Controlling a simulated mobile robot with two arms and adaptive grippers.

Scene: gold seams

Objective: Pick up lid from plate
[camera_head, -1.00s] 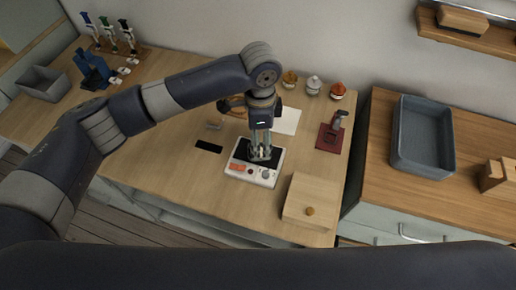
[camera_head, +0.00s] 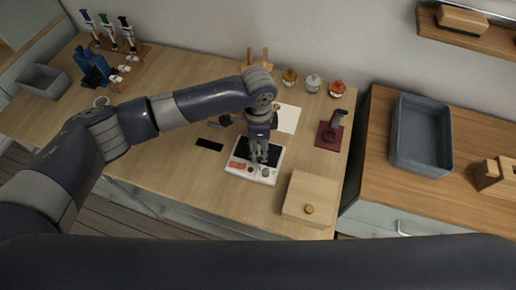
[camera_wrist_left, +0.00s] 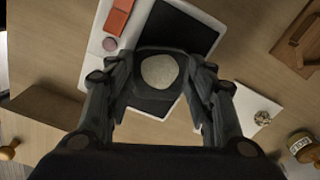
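A pale round disc (camera_wrist_left: 158,72), possibly the lid, shows in the left wrist view on a dark rounded piece over the black top of a white device (camera_wrist_left: 205,22). In the head view this device (camera_head: 240,168) stands on the table with my left gripper (camera_head: 263,155) directly above it. The disc cannot be made out there, hidden by the gripper. In the wrist view the fingers of my left gripper (camera_wrist_left: 165,75) are spread on both sides of the disc, with apparent gaps. Whether they touch the dark piece is unclear. My right gripper is not in view.
A wooden box (camera_head: 310,195) with a round knob stands right of the device. A dark red stand (camera_head: 330,133) and several small jars (camera_head: 313,83) are behind it. A black flat piece (camera_head: 209,145) lies to the left. A grey bin (camera_head: 421,135) sits on the right counter.

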